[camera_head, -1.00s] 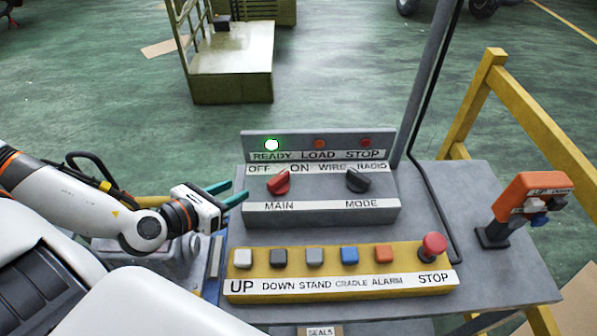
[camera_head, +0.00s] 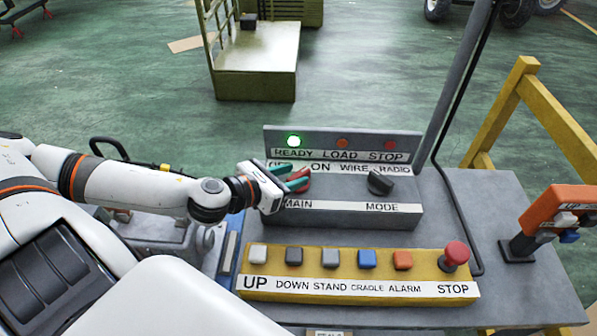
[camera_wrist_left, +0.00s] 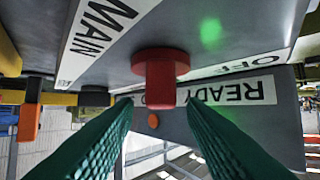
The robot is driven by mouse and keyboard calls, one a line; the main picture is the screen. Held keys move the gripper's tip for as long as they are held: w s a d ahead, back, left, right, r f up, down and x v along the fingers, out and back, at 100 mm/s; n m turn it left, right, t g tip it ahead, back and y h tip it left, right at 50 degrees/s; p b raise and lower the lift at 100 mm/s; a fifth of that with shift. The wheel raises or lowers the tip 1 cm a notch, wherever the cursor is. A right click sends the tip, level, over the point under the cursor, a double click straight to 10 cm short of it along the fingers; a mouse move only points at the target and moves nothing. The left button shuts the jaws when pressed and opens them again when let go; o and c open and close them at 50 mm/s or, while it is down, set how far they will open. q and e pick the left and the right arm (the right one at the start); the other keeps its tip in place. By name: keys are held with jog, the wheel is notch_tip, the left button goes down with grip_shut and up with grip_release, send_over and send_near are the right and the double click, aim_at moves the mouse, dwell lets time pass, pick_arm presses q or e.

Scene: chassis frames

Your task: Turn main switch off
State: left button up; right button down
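The red main switch (camera_head: 306,183) is a knob on the grey panel (camera_head: 345,215) above the MAIN label, partly hidden by my gripper in the head view. My left gripper (camera_head: 298,180) has teal fingers that reach it from the left. In the left wrist view the red knob (camera_wrist_left: 160,72) shows ahead, near the gap between the two fingertips (camera_wrist_left: 158,106). The fingers are spread apart and not closed on it. The OFF label is partly covered in the head view. My right gripper is not in view.
The dark mode knob (camera_head: 380,182) sits right of the main switch. In front, a yellow button box (camera_head: 350,285) carries several buttons and a red STOP button (camera_head: 455,254). A grey post (camera_head: 455,90) and a yellow rail (camera_head: 500,110) stand at the right.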

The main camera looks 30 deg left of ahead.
pick_arm(q)
jog(key=shift+p+x, duration=0.3)
jog(key=shift+x, duration=1.1)
jog(key=shift+c, duration=0.6)
grip_shut()
